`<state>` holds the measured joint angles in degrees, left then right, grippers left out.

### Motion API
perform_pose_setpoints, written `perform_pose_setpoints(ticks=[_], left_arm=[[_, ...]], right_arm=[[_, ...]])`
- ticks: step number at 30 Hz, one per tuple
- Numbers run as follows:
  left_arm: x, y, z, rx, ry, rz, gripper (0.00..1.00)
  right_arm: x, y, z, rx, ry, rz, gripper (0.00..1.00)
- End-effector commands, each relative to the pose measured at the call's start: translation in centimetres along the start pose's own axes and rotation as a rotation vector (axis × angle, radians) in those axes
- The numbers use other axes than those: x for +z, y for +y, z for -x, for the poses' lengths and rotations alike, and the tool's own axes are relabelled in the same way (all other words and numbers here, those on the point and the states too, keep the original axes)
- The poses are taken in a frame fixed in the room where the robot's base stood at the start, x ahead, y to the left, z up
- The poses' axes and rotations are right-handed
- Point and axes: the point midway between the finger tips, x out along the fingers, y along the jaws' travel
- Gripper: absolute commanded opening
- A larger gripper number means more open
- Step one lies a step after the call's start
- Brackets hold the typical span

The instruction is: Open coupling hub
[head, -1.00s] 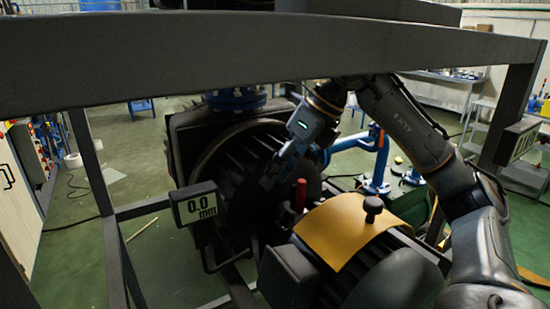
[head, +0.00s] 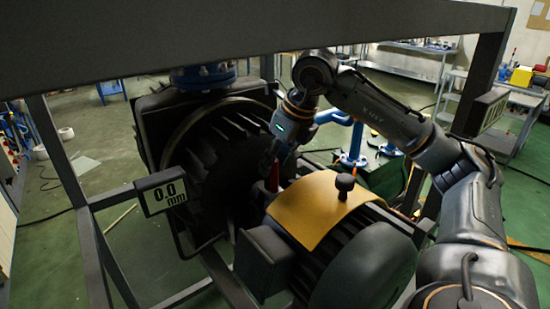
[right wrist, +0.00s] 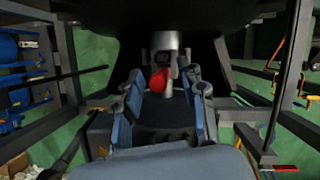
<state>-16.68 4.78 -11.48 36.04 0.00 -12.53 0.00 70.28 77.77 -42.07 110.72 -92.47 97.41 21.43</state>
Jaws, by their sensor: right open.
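The coupling hub (right wrist: 165,45) is a light grey metal cylinder with a shaft in the middle of the right wrist view. A red handle (right wrist: 158,80) juts from it toward the camera. The red handle (head: 274,177) also shows in the head view, upright between the dark ribbed pump and the motor; there the hub itself is hidden. My right gripper (right wrist: 164,78) is open, its blue-grey fingers to either side of the red handle in the picture. I cannot tell whether they touch it. In the head view the right gripper (head: 271,157) points down close to the handle. My left gripper is not in view.
A motor with a yellow cover (head: 315,208) and black knob stands right of the handle. The ribbed pump (head: 205,145) is to its left. A gauge reading 0.0 mm (head: 161,192) hangs on the frame. A thick dark beam (head: 250,40) crosses above.

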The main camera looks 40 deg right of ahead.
Motion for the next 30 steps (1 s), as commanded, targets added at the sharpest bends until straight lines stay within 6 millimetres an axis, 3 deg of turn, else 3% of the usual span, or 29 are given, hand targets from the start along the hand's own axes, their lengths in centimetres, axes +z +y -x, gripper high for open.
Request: perform_pose_setpoints(ticks=[5,11,20,27,30], left_arm=[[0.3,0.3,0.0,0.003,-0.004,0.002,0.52],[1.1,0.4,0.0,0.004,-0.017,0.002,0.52],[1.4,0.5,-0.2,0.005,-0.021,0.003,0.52],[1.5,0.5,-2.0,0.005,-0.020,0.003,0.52],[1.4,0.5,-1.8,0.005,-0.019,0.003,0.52]], right_arm=[[0.0,0.0,0.0,0.000,0.000,0.000,0.41],[0.0,0.0,0.0,0.001,0.000,0.000,0.00],[-0.3,0.1,0.0,0.000,0.000,0.000,0.00],[-3.0,0.8,0.9,-0.002,0.002,0.000,0.00],[-3.0,0.9,1.2,0.000,0.003,0.000,0.00]])
